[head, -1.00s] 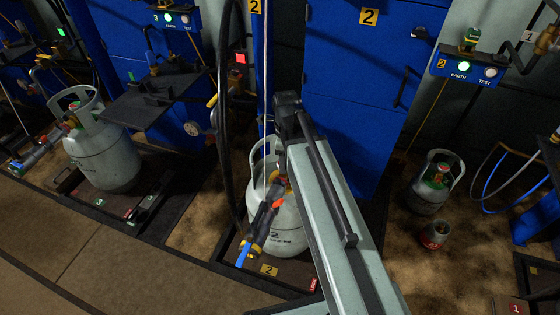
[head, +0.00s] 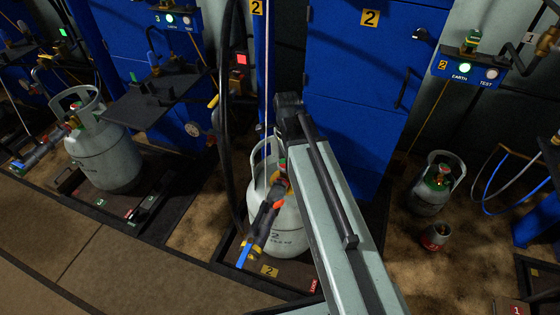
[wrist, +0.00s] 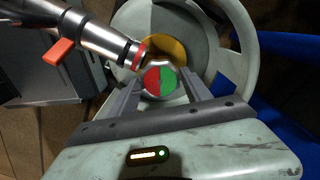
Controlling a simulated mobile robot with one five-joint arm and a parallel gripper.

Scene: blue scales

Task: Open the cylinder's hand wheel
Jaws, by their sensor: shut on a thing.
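The grey cylinder marked 2 (head: 290,238) stands upright on its scale (head: 285,270), partly hidden behind my arm in the head view. In the wrist view its round collar (wrist: 243,45) surrounds the hand wheel (wrist: 160,82), whose top is half red and half green. My gripper (wrist: 160,85) has one finger on each side of the hand wheel and is shut on it. The fingertips are partly hidden beside the wheel. A metal filling coupling (wrist: 105,35) with an orange lever (wrist: 58,52) meets the valve from the upper left. In the head view my gripper is hidden by my arm.
A black hose (head: 226,150) hangs just left of the cylinder. Another grey cylinder (head: 105,155) stands on the scale at the left. A smaller grey cylinder (head: 430,190) stands on the floor at the right. A blue cabinet (head: 345,90) rises behind my arm.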

